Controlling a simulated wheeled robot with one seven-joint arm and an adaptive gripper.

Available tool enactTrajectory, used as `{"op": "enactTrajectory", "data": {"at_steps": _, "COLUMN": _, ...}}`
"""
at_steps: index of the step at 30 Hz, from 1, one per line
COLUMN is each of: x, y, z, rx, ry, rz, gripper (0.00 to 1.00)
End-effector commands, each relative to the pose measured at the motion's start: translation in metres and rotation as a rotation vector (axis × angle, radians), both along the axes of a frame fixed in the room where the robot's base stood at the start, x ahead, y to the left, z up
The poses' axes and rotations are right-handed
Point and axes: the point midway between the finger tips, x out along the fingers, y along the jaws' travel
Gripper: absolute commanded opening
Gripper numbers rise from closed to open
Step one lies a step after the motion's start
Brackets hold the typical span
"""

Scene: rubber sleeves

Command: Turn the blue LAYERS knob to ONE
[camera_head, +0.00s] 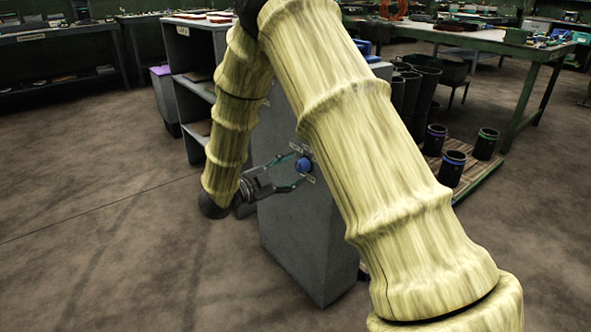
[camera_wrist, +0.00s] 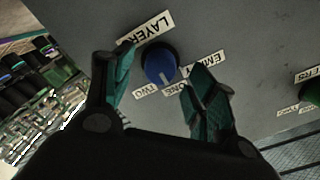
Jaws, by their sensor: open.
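The blue LAYERS knob (camera_wrist: 160,65) is on a grey panel in the wrist view, and it also shows in the head view (camera_head: 303,164). Its white pointer mark faces down, towards the ONE label (camera_wrist: 172,89). The TWO label (camera_wrist: 145,91) is to the lower left, and a partly hidden label (camera_wrist: 216,61) is to the right. The LAYERS label (camera_wrist: 147,27) is above. My gripper (camera_wrist: 163,63) is open, with one teal finger on each side of the knob. I see gaps beside the knob; contact is not visible. In the head view my gripper (camera_head: 292,171) reaches the cabinet from the left.
A green knob (camera_wrist: 313,92) with its own labels is at the wrist view's right edge. The grey cabinet (camera_head: 300,245) stands on open brown floor. Dark bins with coloured rims (camera_head: 485,144) stand to the right, near a green table (camera_head: 475,37).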

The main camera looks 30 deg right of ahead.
Motion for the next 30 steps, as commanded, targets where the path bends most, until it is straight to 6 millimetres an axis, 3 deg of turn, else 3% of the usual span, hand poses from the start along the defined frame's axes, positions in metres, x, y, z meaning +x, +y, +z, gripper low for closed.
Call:
{"op": "enactTrajectory", "data": {"at_steps": 9, "x": -0.004, "y": 0.059, "z": 0.0, "rx": -0.002, "ry": 0.001, "rz": 0.002, "gripper": 0.57}}
{"op": "enactTrajectory", "data": {"at_steps": 15, "x": -0.007, "y": 0.085, "z": -0.001, "rx": -0.001, "ry": 0.002, "rz": 0.001, "gripper": 0.57}}
{"op": "enactTrajectory", "data": {"at_steps": 21, "x": -0.008, "y": 0.096, "z": 0.0, "rx": -0.001, "ry": 0.001, "rz": 0.001, "gripper": 0.57}}
{"op": "enactTrajectory", "data": {"at_steps": 30, "x": -0.008, "y": 0.097, "z": 0.0, "rx": -0.001, "ry": 0.001, "rz": 0.001, "gripper": 0.57}}
